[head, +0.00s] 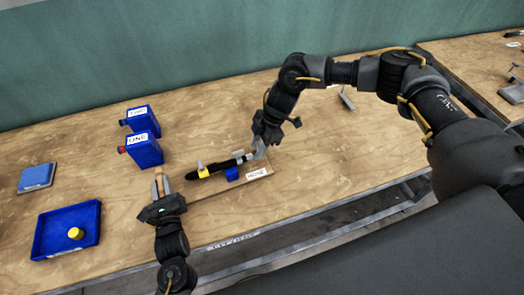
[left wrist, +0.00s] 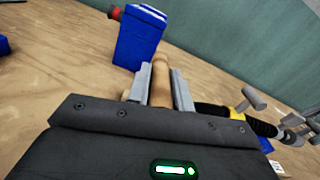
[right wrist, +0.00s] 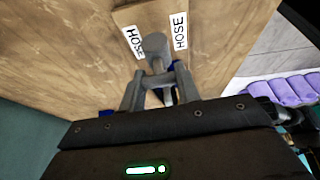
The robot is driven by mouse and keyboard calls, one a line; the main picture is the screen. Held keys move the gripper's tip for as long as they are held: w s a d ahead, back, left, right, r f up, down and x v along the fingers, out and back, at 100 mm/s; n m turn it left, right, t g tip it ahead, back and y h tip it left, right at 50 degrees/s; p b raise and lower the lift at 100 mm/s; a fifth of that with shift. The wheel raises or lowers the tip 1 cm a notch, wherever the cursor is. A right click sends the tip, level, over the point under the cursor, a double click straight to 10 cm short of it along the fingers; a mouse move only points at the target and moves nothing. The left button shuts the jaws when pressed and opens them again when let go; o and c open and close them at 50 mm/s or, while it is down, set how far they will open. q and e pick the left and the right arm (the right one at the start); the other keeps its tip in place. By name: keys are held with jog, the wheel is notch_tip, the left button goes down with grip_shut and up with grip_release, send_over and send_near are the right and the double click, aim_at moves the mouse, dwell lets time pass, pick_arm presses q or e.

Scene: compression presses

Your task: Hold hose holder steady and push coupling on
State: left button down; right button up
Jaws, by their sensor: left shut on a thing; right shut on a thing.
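The hose holder (head: 222,189) is a wooden board on the bench with a HOSE label at its right end. A black hose (head: 214,168) lies along it, with a yellow piece (head: 202,171) and a blue block (head: 232,174). My left gripper (head: 160,184) is shut on a wooden handle (left wrist: 160,88) at the holder's left end. My right gripper (head: 260,149) is shut on a grey coupling (right wrist: 154,45) by the hose's right end. Whether the coupling is seated on the hose is hidden by the fingers.
A blue tray (head: 43,238) holding a yellow round piece (head: 76,233) is at the left front. A blue flat block (head: 37,176) lies at far left. The bench behind my right gripper is mostly clear.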

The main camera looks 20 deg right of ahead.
pick_arm(q)
jog(key=shift+d, duration=0.1)
pick_arm(e)
jog(key=shift+s+a, duration=0.1)
jog(key=shift+a, duration=1.2)
jog(key=o, duration=1.2)
jog(key=shift+d, duration=0.1)
jog(key=shift+c, duration=0.2)
jog(key=shift+r, duration=0.1)
pick_arm(q)
jog(key=c, duration=1.2)
grip_release()
jog(key=shift+o, duration=0.2)
pick_arm(e)
jog(key=v, duration=1.1)
jog(key=shift+d+r, duration=0.25)
jog(key=shift+r, duration=0.1)
pick_arm(q)
jog(key=shift+s, duration=0.1)
